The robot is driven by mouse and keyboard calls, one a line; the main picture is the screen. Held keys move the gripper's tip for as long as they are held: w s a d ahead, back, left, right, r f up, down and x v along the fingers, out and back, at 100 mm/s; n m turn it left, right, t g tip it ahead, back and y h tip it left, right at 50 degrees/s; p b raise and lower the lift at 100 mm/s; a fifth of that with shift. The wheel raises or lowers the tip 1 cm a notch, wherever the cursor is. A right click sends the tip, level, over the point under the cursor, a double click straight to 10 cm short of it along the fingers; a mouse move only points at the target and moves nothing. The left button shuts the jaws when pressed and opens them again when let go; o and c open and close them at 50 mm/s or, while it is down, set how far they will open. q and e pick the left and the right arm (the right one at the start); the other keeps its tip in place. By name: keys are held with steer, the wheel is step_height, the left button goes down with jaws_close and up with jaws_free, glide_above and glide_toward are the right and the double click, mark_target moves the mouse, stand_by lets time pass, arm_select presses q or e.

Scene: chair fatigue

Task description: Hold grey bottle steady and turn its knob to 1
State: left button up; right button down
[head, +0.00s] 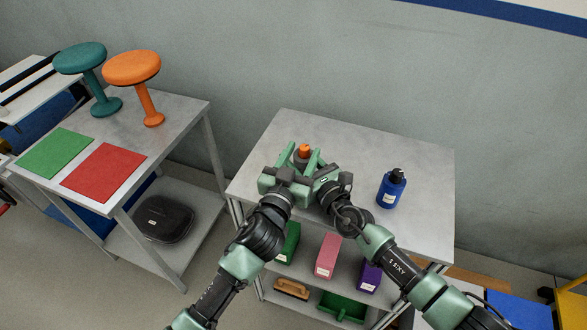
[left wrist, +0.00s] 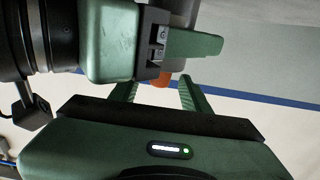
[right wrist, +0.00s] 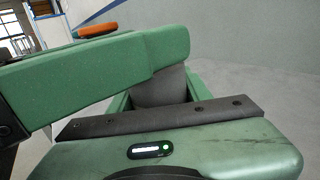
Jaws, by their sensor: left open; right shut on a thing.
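The grey bottle (right wrist: 160,88) stands on the right-hand table, mostly hidden by my grippers in the head view. Its orange knob (head: 305,150) shows above the green fingers in the head view, and part of it shows in the left wrist view (left wrist: 161,81). My right gripper (right wrist: 158,95) is shut on the bottle's body. My left gripper (head: 293,157) is open close beside the knob, its two fingers (left wrist: 158,92) apart on either side of the orange part. Whether the left fingers touch the knob, and the knob's setting, cannot be seen.
A blue bottle (head: 391,189) with a black top stands right of my grippers on the same table (head: 420,165). Boxes sit on the shelf below. A second table at left holds two stools (head: 131,68) and green and red mats (head: 104,172).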

arm_select(q)
steer(key=v, duration=0.7)
steer(key=shift+r, duration=0.15)
steer(key=x, duration=1.2)
steer(key=shift+r, duration=0.1)
steer(key=shift+d, duration=0.1)
jaws_close()
